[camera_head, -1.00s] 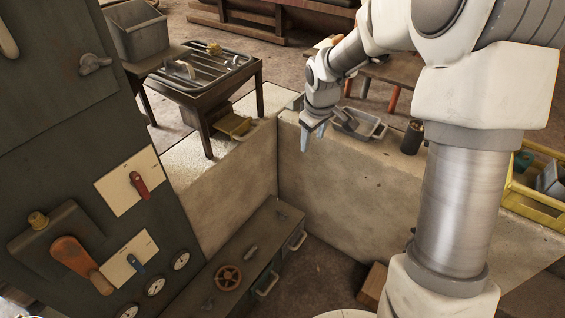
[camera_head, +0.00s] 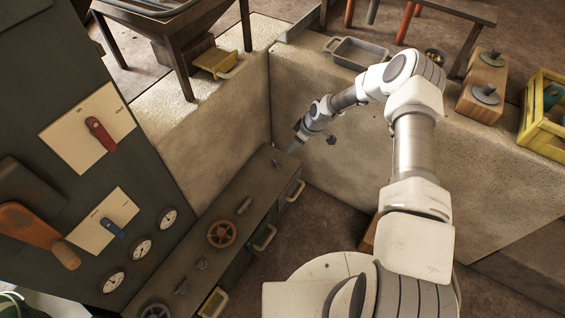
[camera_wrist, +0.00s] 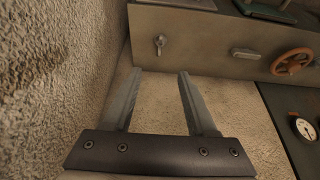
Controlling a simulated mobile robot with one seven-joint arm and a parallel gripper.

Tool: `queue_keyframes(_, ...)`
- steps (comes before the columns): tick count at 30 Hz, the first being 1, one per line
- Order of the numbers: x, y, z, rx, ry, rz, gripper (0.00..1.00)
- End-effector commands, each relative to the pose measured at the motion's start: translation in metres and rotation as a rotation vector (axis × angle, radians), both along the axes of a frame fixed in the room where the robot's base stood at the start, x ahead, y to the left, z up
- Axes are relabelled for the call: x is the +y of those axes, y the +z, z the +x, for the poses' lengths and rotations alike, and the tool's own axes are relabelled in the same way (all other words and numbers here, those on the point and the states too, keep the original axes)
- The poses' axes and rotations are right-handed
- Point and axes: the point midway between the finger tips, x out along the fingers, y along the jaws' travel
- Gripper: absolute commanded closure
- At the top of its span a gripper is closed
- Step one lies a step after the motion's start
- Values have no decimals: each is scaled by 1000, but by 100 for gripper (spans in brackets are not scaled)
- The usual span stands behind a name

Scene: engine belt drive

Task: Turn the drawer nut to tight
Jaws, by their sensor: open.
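A small wing-shaped nut, which I take to be the drawer nut (camera_wrist: 159,44), stands on the grey top of the drawer cabinet (camera_wrist: 205,30) in the wrist view. In the head view the drawer cabinet (camera_head: 225,207) runs along the wall, with its far end by my gripper (camera_head: 293,150). The nut's setting cannot be read. In the wrist view my gripper (camera_wrist: 157,74) is open and empty. Its fingertips point toward the cabinet and line up with the nut, but stay apart from it.
On the cabinet top, a bar handle (camera_head: 244,206) and a red-brown handwheel (camera_head: 221,234) sit near the nut. A rough pale wall (camera_wrist: 55,60) stands close on the wrist view's left. A dark panel with switches and gauges (camera_head: 142,245) is at left. Drawer pulls (camera_head: 295,191) stick out in front.

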Motion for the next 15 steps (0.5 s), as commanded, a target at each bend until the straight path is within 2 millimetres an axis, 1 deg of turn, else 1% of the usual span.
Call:
queue_keyframes(1, 1, -7, -1, -1, 1, 4, 42)
queue_keyframes(5, 3, -16, 0, -2, 2, 8, 42)
queue_keyframes(8, 7, -27, 2, -1, 3, 7, 42)
queue_keyframes(11, 13, -46, 6, 0, 3, 7, 42)
queue_keyframes(15, 23, -75, 12, 0, 3, 7, 42)
